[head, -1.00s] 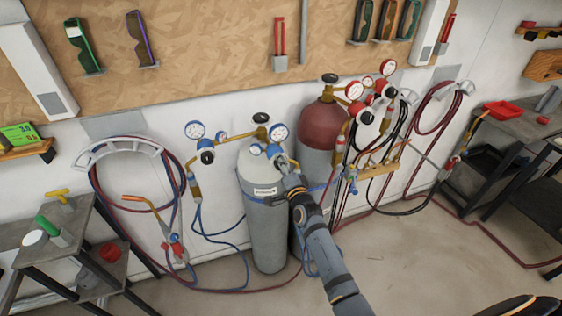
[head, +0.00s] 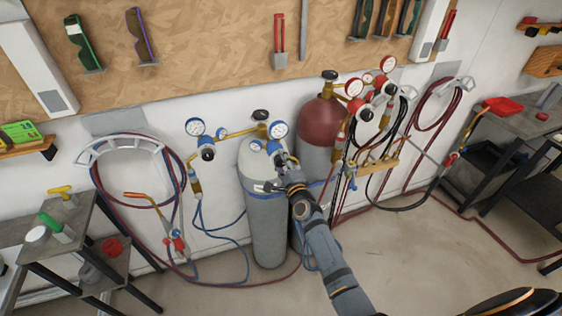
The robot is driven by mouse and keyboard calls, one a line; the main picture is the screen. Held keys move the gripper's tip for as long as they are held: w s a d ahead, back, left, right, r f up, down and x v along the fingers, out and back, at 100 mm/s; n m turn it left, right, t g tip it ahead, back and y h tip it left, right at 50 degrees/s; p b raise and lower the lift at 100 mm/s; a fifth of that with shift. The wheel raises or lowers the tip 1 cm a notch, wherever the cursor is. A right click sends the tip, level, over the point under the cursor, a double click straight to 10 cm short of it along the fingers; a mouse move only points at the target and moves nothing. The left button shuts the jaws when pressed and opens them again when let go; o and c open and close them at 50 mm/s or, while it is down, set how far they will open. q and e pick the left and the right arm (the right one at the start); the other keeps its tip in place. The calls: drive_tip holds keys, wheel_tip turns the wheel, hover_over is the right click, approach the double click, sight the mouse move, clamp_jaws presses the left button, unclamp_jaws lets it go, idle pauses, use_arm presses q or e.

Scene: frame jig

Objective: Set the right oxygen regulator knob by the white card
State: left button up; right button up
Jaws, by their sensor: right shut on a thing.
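The grey oxygen cylinder (head: 267,225) with a pale shoulder stands upright in the middle. Blue-rimmed gauges sit above it, with a right oxygen gauge (head: 278,130) and a left oxygen gauge (head: 195,127). A black left knob (head: 208,154) shows below the left gauge. My left gripper is not in view.
A dark red cylinder (head: 322,120) with red-rimmed gauges stands close on the right. Blue and red hoses hang around both cylinders. A hose rack (head: 120,147) is on the wall at left. Side tables stand left and right; the floor at front right is mostly clear.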

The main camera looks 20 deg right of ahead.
idle(0.3)
drive_tip(key=o, duration=1.2)
drive_tip(key=shift+s+f, duration=0.1)
drive_tip(key=shift+s, duration=0.05)
drive_tip(key=s, duration=1.1)
drive_tip(key=shift+s+d, duration=0.25)
drive_tip(key=shift+s, duration=0.1)
